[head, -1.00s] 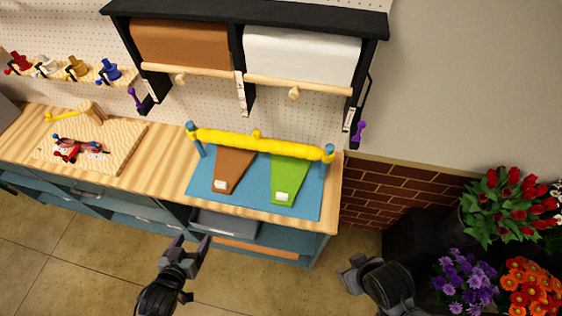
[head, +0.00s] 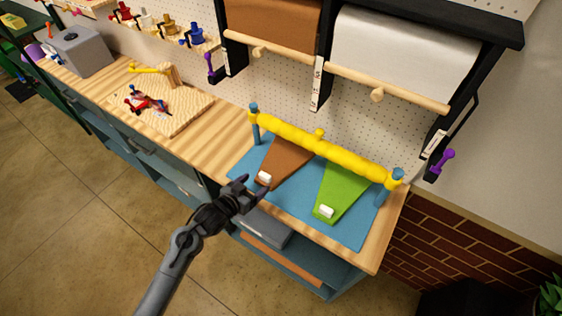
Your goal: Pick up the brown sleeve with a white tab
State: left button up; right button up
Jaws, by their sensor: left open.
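The brown sleeve (head: 287,163) lies on the blue mat (head: 350,230), its upper end under a yellow padded bar (head: 320,146). Its white tab (head: 264,177) is at its narrow lower end, toward the table's front edge. My left gripper (head: 254,187) is open, with its fingers close to the white tab, just to its lower left. I cannot tell whether a finger touches the tab. The gripper looks empty. My right gripper is out of view.
A green sleeve (head: 343,193) with its own white tab (head: 325,211) lies to the right on the same mat. Blue posts (head: 392,188) hold the bar's ends. A wooden board with small tools (head: 160,105) lies to the left. Paper rolls (head: 405,55) hang above.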

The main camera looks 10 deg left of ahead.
aim_at(263, 177)
pick_arm(q)
jog(key=shift+r+x, duration=0.2)
jog(key=shift+x, duration=2.5)
jog(key=shift+d, duration=0.1)
jog(key=c, duration=1.1)
jog(key=shift+r, duration=0.1)
